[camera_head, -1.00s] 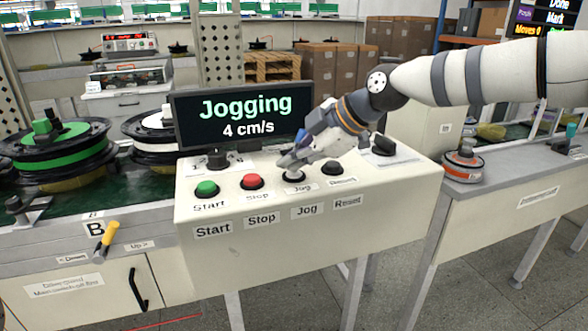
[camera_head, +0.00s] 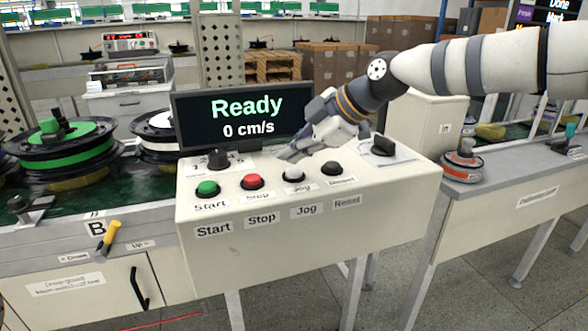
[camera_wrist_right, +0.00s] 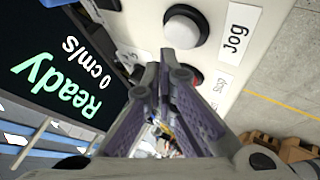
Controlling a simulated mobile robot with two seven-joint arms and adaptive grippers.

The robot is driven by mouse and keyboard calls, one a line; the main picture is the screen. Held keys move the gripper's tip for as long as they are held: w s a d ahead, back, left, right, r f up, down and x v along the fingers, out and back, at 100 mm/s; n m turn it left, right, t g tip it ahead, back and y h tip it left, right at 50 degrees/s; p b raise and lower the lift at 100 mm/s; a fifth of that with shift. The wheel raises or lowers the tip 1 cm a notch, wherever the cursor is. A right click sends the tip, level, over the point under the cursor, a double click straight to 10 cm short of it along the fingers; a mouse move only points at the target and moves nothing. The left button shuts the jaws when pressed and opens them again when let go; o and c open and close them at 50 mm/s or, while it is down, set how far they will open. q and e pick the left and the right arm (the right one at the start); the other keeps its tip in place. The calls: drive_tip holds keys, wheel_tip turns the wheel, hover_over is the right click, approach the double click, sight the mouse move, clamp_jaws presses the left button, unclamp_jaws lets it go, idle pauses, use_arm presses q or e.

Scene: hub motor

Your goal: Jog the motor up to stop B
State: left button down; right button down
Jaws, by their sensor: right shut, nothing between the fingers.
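A black motor with a green face (camera_head: 62,150) lies on the green conveyor at the left. A second, white-faced motor (camera_head: 160,125) lies to its right, partly behind the display. The B label (camera_head: 97,228) is on the conveyor's front, below the green-faced motor. The white Jog button (camera_head: 293,175) on the console stands free; it also shows in the wrist view (camera_wrist_right: 186,27). My right gripper (camera_head: 288,155) is shut and empty, just above and behind the Jog button, apart from it. The display (camera_head: 242,118) reads Ready, 0 cm/s. My left gripper is not in view.
The green Start button (camera_head: 207,188), red Stop button (camera_head: 252,181) and black Reset button (camera_head: 332,168) flank Jog. Dark knobs stand behind Start (camera_head: 217,158) and at the right (camera_head: 383,146). A yellow-handled lever (camera_head: 110,236) is beside B.

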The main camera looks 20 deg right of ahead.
sight(293, 171)
drive_tip(key=shift+r+p, duration=0.35)
drive_tip(key=shift+r, duration=2.2)
